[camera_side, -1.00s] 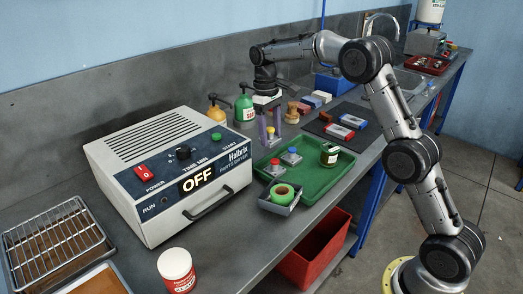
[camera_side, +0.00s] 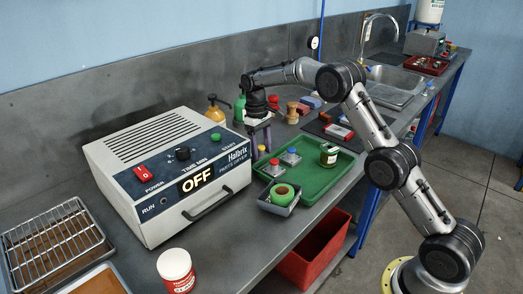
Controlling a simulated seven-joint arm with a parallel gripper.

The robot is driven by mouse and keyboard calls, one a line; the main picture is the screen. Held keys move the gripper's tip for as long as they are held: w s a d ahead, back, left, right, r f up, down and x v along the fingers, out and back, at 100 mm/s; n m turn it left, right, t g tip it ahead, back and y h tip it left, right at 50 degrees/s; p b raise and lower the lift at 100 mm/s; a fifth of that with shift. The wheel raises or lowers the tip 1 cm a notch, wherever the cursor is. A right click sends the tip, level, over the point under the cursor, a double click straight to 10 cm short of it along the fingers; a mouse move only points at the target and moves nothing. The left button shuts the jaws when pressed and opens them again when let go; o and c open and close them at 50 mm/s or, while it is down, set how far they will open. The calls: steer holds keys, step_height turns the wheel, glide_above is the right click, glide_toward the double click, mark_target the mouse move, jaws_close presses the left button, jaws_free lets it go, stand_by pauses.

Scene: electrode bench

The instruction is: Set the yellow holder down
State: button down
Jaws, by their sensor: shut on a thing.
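The yellow holder (camera_side: 261,149) is small and shows low between the fingers of my gripper (camera_side: 260,146), near the back-left edge of the green tray (camera_side: 318,179). My gripper points down and is shut on the holder. The fingers hide most of it, and I cannot tell whether its base touches a surface. A red-topped holder (camera_side: 275,165) and a blue-topped holder (camera_side: 291,152) stand on the tray, to the right of my gripper.
The dryer (camera_side: 165,170), showing OFF, stands close on the left. A dark green jar (camera_side: 329,153) is on the tray. A grey bin (camera_side: 279,208) with green tape sits at the tray's front corner.

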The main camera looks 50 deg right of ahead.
steer(key=shift+c, duration=0.6)
jaws_free()
steer(key=shift+f, duration=0.15)
